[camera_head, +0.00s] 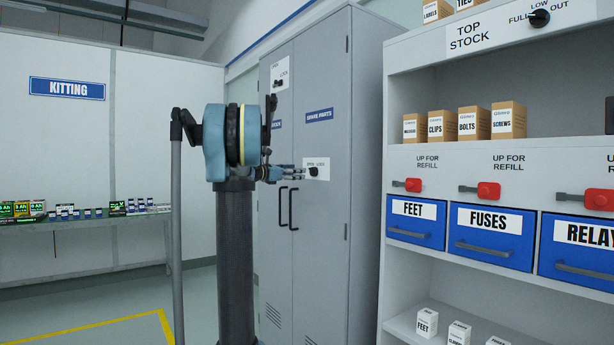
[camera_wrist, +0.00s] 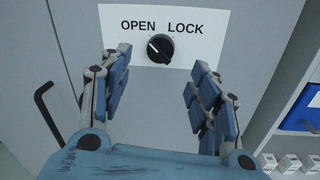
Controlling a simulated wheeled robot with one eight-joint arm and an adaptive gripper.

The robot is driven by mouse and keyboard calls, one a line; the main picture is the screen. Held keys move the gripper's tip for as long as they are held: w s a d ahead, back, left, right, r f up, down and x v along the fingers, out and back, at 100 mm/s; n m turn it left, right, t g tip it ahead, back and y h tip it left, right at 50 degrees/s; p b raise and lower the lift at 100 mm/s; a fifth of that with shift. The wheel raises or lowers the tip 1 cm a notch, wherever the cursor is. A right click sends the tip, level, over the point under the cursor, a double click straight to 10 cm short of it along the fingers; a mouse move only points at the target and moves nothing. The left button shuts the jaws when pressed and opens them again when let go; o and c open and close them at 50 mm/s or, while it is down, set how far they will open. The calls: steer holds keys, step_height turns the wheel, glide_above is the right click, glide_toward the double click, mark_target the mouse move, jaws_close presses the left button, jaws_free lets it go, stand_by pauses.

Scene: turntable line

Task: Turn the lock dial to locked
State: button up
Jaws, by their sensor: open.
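The lock dial (camera_wrist: 160,48) is a round black knob on a white plate (camera_wrist: 215,17) marked OPEN on the left and LOCK on the right. Its pale mark points up and left, toward OPEN. In the head view the dial (camera_head: 313,171) is small, on the right door of the grey cabinet (camera_head: 325,75). My gripper (camera_wrist: 160,62) is open and empty. Its blue fingers spread to the left and right, just below the dial in the wrist view, with gaps on both sides. In the head view my gripper (camera_head: 297,172) is at the dial's left.
Black door handles (camera_head: 292,207) stick out below the dial. A second dial (camera_head: 278,83) sits higher on the left door. A shelf unit (camera_head: 395,130) with blue drawers and red latches stands close on the right. A kitting bench (camera_head: 90,220) is at the left.

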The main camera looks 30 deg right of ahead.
mark_target(310, 171)
steer(key=d, duration=0.2)
steer(key=w+d, duration=0.1)
steer(key=d, duration=0.5)
steer(key=shift+w, duration=0.15)
steer(key=c, duration=1.1)
